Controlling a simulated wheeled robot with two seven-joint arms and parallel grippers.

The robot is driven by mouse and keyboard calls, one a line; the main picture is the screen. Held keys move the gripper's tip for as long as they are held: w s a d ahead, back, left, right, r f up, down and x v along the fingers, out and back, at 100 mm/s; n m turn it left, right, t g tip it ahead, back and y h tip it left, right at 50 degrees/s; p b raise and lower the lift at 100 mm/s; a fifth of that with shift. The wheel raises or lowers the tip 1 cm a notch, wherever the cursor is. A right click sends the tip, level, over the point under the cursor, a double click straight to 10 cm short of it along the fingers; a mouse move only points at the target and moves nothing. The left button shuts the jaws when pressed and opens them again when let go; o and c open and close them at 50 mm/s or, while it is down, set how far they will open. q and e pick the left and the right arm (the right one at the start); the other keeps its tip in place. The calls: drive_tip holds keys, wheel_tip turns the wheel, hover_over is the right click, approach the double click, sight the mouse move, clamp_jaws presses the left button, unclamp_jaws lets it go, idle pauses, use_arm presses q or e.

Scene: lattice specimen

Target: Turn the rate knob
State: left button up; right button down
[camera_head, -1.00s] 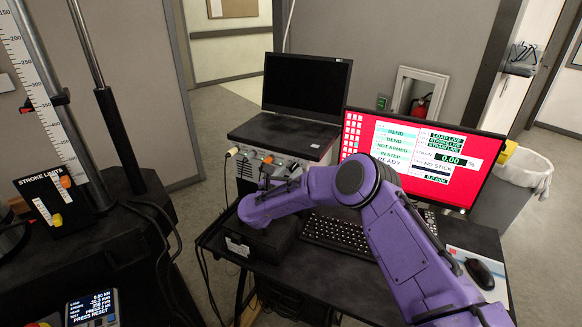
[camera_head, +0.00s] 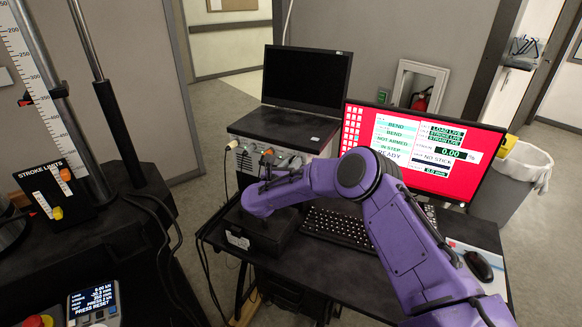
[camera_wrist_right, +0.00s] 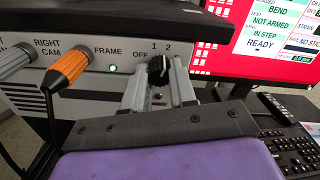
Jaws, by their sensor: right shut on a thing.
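A black knob (camera_wrist_right: 157,67) on the front panel of a grey box shows in the right wrist view, beside marks OFF, 1 and 2. Its upper end points up near 1 and 2; the exact setting is hard to tell. No "rate" label is readable. My right gripper (camera_wrist_right: 160,82) is shut on this knob, one grey finger on each side. In the head view the right gripper (camera_head: 272,178) is small and dark in front of the box (camera_head: 262,160), partly hidden by my purple arm. My left gripper is not in view.
An orange-tipped lever or plug (camera_wrist_right: 65,68) stands out of the panel left of the knob, with a cable. A dark laptop (camera_head: 307,80) sits on top of the box. A red monitor (camera_head: 422,150), keyboard (camera_head: 342,230) and mouse (camera_head: 478,265) stand on the desk.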

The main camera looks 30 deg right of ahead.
drive_tip(key=shift+n+b, duration=2.15)
drive_tip(key=shift+n, duration=1.65)
drive_tip(key=c, duration=0.9)
unclamp_jaws()
drive_tip(key=b+v, duration=0.3)
drive_tip(key=v, duration=0.7)
drive_tip(key=shift+s+a, duration=0.15)
drive_tip(key=shift+a, duration=0.1)
